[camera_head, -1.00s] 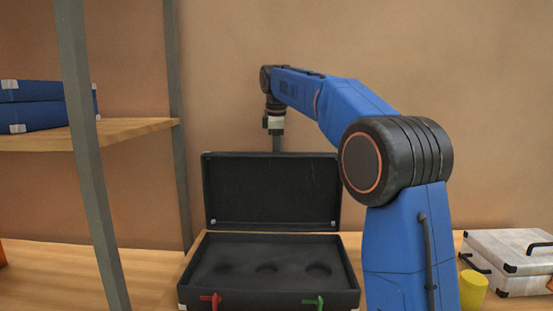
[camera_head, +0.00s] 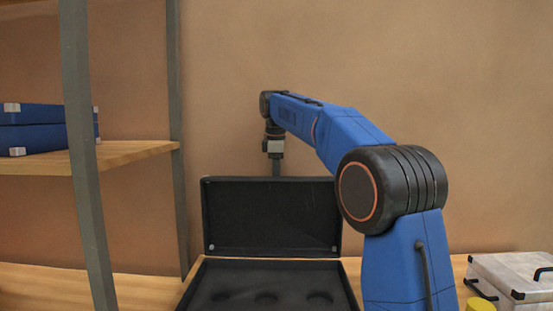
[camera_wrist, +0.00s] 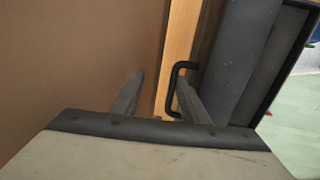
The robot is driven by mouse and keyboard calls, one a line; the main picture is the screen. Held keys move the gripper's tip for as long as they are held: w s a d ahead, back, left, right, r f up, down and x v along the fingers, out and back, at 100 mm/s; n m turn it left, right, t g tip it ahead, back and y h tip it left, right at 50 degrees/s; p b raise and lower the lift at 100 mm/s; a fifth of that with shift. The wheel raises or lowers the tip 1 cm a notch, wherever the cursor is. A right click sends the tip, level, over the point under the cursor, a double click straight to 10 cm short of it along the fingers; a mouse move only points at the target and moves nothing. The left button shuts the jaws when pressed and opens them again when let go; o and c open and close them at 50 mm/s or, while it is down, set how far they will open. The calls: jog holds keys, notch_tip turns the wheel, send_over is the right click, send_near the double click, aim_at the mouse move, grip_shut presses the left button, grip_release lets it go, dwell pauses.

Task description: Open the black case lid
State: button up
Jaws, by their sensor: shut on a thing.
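The black case stands open in the head view, its lid (camera_head: 270,217) upright behind the base (camera_head: 264,277). The base shows round hollows inside, and its front edge is cut off by the picture. My gripper (camera_head: 277,167) points down at the lid's top edge, and the lid hides its fingertips there. In the wrist view my gripper's fingers (camera_wrist: 158,80) stand on both sides of a black handle (camera_wrist: 176,72), and it is shut on this part of the lid. The dark panel of the case (camera_wrist: 240,60) lies to the right.
A pale case (camera_head: 508,278) and a yellow object (camera_head: 480,304) are at the right on the wooden surface. A brown wall is close behind the lid.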

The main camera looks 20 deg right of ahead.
notch_tip(320, 180, up, 12)
jog(key=s, duration=0.2)
jog(key=shift+s+a+f, duration=0.15)
jog(key=shift+s+a, duration=0.25)
jog(key=shift+a, duration=0.05)
jog(key=shift+d, duration=0.15)
grip_shut()
jog(key=m, duration=1.8)
send_near(318, 166)
jog(key=s+a, duration=0.1)
jog(key=s, duration=0.2)
jog(key=f, duration=0.3)
jog(key=w+f, duration=0.1)
jog(key=f, duration=0.5)
jog(key=shift+w+d+f, duration=0.1)
jog(key=shift+w+f, duration=0.1)
jog(key=shift+w, duration=0.1)
jog(key=shift+s+a+f, duration=0.1)
jog(key=shift+s+a, duration=0.1)
jog(key=shift+s, duration=0.35)
jog(key=shift+s+a, duration=0.15)
jog(key=shift+s, duration=0.4)
jog(key=shift+s+a, duration=0.25)
jog(key=shift+s, duration=0.45)
